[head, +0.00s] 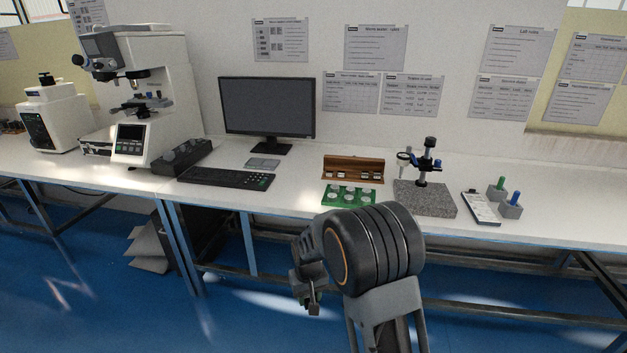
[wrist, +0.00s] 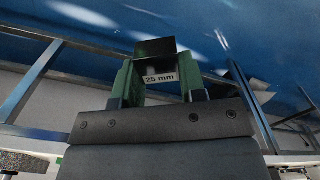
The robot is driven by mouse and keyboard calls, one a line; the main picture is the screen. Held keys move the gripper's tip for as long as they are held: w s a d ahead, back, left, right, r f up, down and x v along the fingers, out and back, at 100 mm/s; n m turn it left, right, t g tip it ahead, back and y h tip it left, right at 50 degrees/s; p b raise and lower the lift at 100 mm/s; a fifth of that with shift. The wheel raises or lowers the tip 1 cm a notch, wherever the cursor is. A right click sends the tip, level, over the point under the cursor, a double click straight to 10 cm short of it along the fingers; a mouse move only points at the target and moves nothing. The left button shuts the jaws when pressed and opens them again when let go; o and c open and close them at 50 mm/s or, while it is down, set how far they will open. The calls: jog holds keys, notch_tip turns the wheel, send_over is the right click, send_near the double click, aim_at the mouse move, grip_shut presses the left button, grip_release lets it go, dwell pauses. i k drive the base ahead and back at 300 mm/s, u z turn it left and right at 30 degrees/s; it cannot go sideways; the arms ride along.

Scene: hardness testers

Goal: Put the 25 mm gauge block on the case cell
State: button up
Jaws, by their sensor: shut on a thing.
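The 25 mm gauge block (wrist: 156,49) shows in the wrist view as a dark-faced block with a white "25 mm" label. My gripper (wrist: 158,82) is shut on it, with a green finger on each side. In the head view my gripper (head: 313,298) hangs in front of the bench over the blue floor, and the block is hard to make out there. The brown wooden case (head: 353,164) lies open on the bench, beyond my gripper and up to the right. Several small light pieces sit in it. Its individual cells are too small to tell apart.
A green tray (head: 335,201) with several round pieces lies just in front of the case. A granite stand (head: 425,199) with a dial gauge is to the right. A keyboard (head: 225,178) and monitor (head: 267,106) are to the left. The bench front edge lies between my gripper and the case.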

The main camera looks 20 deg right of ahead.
aim_at(353, 178)
jog(key=u, duration=1.25)
jog(key=i, duration=1.4)
jog(key=z, duration=1.2)
